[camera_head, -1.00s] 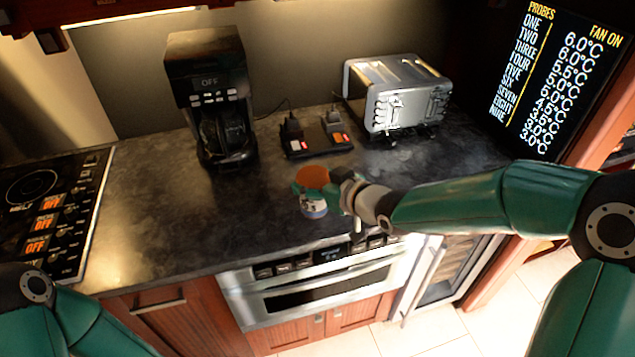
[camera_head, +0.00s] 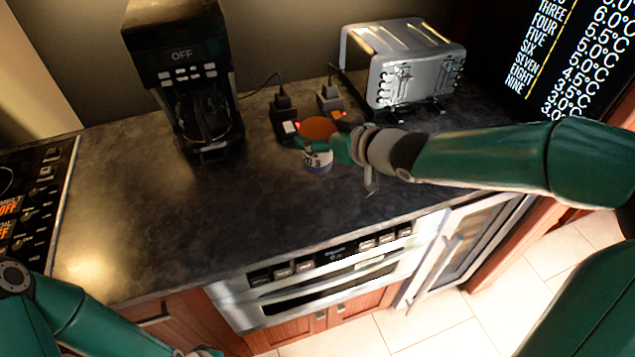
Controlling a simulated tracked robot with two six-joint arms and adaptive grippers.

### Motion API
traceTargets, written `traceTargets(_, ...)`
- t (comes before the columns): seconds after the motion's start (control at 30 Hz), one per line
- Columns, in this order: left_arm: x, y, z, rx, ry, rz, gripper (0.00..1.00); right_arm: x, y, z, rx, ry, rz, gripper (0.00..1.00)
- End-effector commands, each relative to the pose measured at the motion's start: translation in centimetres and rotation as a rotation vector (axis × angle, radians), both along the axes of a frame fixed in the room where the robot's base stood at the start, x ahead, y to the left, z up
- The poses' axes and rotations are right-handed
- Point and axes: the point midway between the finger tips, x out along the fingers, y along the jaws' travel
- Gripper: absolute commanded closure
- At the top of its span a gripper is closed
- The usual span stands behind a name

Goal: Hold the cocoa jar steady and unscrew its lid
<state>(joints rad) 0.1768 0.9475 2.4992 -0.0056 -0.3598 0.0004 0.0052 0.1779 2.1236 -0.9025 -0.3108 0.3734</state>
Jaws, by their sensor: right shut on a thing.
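The cocoa jar (camera_head: 318,162) shows near the middle, with a round orange-brown lid (camera_head: 317,127) and a white and blue label low on its side. My right gripper (camera_head: 323,146) reaches in from the right and is shut around the jar just below the lid, its green fingers hiding the jar's upper side. The lid is on the jar. Whether the jar's base touches the counter cannot be told. My left arm comes in at the lower left; only a small piece of its gripper (camera_head: 205,352) shows at the bottom edge, apart from the jar.
A black coffee maker (camera_head: 185,75) stands at the back left and a silver toaster (camera_head: 410,65) at the back right. A power strip with plugs (camera_head: 285,120) lies behind the jar. The dark counter (camera_head: 200,215) is clear left of the jar. The oven front (camera_head: 330,280) is below.

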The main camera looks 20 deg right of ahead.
Motion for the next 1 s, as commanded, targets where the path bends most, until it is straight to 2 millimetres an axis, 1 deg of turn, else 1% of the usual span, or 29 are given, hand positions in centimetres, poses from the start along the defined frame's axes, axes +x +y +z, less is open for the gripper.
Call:
traceTargets(0.03, 0.0, 0.0, -1.1, 0.0, -0.001, 0.0, 0.52, 0.0, 0.0, -2.0, 0.002, 0.005, -0.001, 1.0)
traceTargets(0.2, 0.1, 0.0, -1.7, 0.0, -0.002, 0.001, 0.52, 0.0, -0.2, -4.9, 0.001, 0.003, -0.004, 1.0)
traceTargets(0.47, 0.1, 0.0, -1.8, 0.0, -0.002, 0.001, 0.52, -0.1, -0.2, -6.8, 0.001, 0.001, -0.004, 1.0)
traceTargets(0.6, 0.1, 0.0, -1.9, 0.0, -0.002, 0.001, 0.52, -0.1, -0.2, -8.9, 0.002, 0.005, -0.004, 1.0)
traceTargets(0.7, 0.1, 0.0, -1.9, 0.0, -0.002, 0.001, 0.52, -0.1, -0.2, -10.0, 0.001, 0.003, -0.004, 1.0)
traceTargets(0.8, 0.1, 0.0, -1.9, 0.0, -0.002, 0.001, 0.52, -0.1, -0.2, -10.3, 0.0, -0.001, -0.005, 1.0)
traceTargets(1.0, 0.1, 0.0, -2.0, 0.0, -0.002, 0.001, 0.52, -0.1, -0.2, -10.2, 0.0, -0.001, -0.004, 1.0)
